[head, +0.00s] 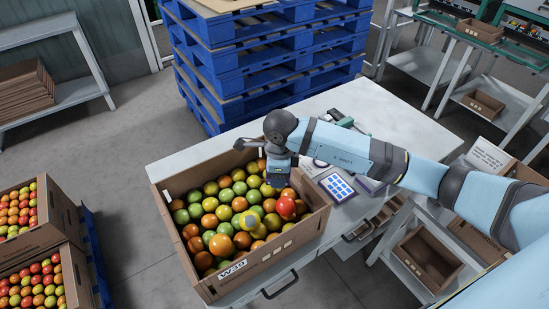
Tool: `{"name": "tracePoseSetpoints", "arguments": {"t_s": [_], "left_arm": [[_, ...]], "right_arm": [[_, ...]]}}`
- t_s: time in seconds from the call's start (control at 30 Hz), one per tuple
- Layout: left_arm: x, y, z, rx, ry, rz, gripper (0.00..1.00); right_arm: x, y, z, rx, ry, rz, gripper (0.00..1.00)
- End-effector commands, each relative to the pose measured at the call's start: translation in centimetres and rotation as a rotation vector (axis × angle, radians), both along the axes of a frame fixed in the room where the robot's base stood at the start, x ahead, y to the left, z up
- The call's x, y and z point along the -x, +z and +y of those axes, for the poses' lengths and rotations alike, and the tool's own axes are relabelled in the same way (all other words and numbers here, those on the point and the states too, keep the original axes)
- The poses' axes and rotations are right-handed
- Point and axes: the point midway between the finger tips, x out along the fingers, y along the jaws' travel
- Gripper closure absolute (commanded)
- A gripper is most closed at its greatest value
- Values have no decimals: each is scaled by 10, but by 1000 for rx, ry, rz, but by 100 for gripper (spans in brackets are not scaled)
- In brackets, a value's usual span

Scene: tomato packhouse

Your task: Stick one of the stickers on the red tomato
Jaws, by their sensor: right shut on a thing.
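The red tomato (286,207) lies near the right side of the open cardboard crate (318,222), among green, yellow and orange tomatoes. The sticker sheet (337,187), white with blue stickers in a dark frame, lies on the table just right of the crate. My right gripper (278,183) points down over the crate's back right part, above and slightly left of the red tomato, apart from it. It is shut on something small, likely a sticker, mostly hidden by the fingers. My left gripper is not in view.
The pale table (225,150) is bare behind the crate. A green-and-grey tool (347,122) lies at its back right. Blue pallets (265,60) are stacked behind. More tomato crates (48,250) stand at left. Shelves with empty boxes (427,258) stand at right.

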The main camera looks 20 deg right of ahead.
Motion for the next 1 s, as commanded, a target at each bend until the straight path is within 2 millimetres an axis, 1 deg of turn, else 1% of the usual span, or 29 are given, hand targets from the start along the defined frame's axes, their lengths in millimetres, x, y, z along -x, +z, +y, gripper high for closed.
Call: {"name": "tracePoseSetpoints", "arguments": {"t_s": [0.03, 0.2, 0.3, 0.4, 0.53, 0.73, 0.87, 1.0], "left_arm": [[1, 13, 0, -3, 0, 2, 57], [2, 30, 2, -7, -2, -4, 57], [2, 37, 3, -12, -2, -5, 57], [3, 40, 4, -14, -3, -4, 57], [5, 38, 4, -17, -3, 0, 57], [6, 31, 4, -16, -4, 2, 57], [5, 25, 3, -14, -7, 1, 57], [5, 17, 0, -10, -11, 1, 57]], "right_arm": [[6, 8, 0, -3, -111, 7, 73], [19, 10, -4, 0, -507, 16, 73], [25, 10, -6, 3, -690, 18, 73], [30, 9, -8, 5, -821, 18, 73], [33, 8, -10, 8, -914, 19, 73], [33, -1, -10, 9, -939, 18, 73], [33, -12, -10, 8, -937, 19, 73], [33, -27, -10, 8, -936, 19, 73]]}}
